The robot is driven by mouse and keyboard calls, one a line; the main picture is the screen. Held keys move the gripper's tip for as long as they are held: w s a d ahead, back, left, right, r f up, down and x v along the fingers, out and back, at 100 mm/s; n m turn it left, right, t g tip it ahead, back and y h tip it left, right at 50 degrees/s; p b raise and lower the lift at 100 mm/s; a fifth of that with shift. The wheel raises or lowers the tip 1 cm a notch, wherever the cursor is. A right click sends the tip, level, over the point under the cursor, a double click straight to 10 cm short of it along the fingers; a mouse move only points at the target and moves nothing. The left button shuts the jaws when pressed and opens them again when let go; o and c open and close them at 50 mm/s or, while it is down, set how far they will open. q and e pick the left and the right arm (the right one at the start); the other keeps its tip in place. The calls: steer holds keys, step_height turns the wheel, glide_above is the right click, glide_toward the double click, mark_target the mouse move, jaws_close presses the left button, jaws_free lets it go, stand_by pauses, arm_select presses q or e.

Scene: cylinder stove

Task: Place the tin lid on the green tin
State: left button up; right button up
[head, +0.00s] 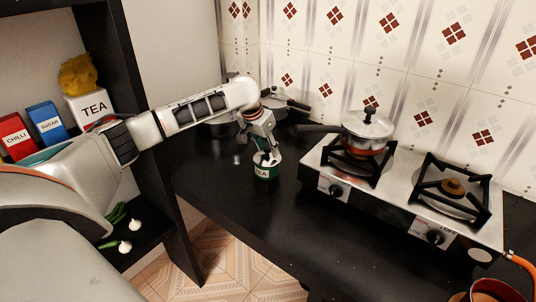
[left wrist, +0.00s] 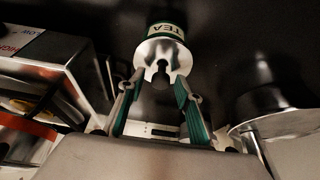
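The green tin (head: 266,171), labelled TEA, stands upright on the dark counter to the left of the stove. It also shows in the left wrist view (left wrist: 168,28), with its label upside down. The shiny metal tin lid (left wrist: 160,56) with a small knob is at the tin's top; whether it is fully seated I cannot tell. My left gripper (head: 266,159) is just above the tin. In the left wrist view its two fingers (left wrist: 159,88) stand apart on either side of the knob, with a gap between them. My right gripper is not in view.
The stove (head: 400,195) with a lidded pan (head: 366,128) stands to the right. Pots (head: 285,103) stand behind the gripper. The counter in front of the tin is clear.

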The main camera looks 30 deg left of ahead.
arm_select(q)
steer(key=p+v, duration=0.3)
steer(key=v, duration=0.9)
